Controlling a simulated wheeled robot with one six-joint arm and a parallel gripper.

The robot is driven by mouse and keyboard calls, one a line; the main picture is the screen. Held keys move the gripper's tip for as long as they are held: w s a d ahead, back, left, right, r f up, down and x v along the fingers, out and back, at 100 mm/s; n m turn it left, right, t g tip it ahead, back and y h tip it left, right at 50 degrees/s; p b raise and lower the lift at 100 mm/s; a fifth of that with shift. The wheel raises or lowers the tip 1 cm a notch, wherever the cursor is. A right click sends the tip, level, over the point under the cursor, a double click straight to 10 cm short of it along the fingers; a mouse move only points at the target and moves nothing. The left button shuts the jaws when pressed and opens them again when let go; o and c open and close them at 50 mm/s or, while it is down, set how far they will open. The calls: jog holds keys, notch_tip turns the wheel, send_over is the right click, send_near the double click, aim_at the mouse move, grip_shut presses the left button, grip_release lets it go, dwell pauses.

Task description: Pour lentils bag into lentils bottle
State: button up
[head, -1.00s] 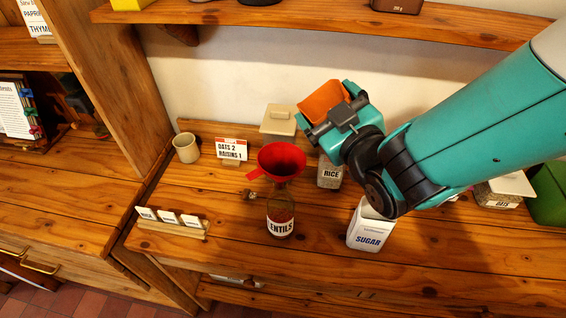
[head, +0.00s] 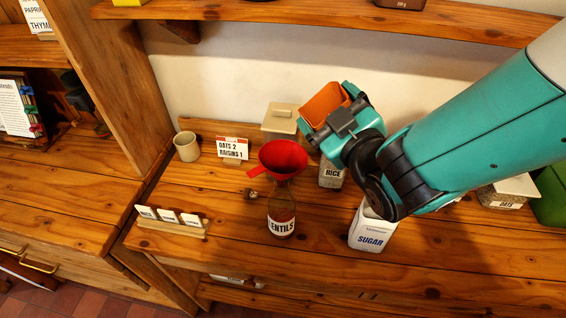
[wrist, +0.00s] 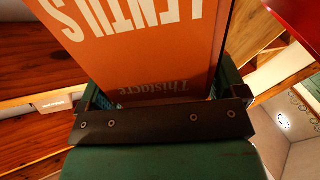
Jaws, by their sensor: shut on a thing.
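The lentils bag (head: 324,104) is orange and is held up in my gripper (head: 342,122), above the counter and to the upper right of the funnel. In the wrist view the bag (wrist: 135,45) fills the space between the jaws, its "LENTILS" lettering upside down. My gripper (wrist: 160,105) is shut on it. The lentils bottle (head: 281,212) is clear glass with a white label and stands upright on the counter. A red funnel (head: 283,158) sits in its mouth. The bag is apart from the funnel in the head view. I cannot see whether anything is in the bag.
A white sugar container (head: 371,230) stands right of the bottle, under my arm. A rice container (head: 331,174) is behind. A card reading oats and raisins (head: 232,148), a beige cup (head: 187,147) and a label rack (head: 170,223) stand left. A shelf (head: 330,18) runs above.

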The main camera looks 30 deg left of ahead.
jog(key=shift+s+a+f+n+b, duration=0.15)
jog(key=shift+f+n+b, duration=0.2)
jog(key=shift+b, duration=0.3)
jog(key=shift+b, duration=0.45)
jog(key=shift+s+a+f+n+b, duration=0.3)
jog(key=shift+n+b, duration=0.25)
jog(key=shift+b, duration=0.35)
jog(key=shift+s+n+b, duration=0.15)
jog(key=shift+n+b, duration=0.2)
jog(key=shift+n, duration=0.05)
jog(key=shift+f, duration=0.1)
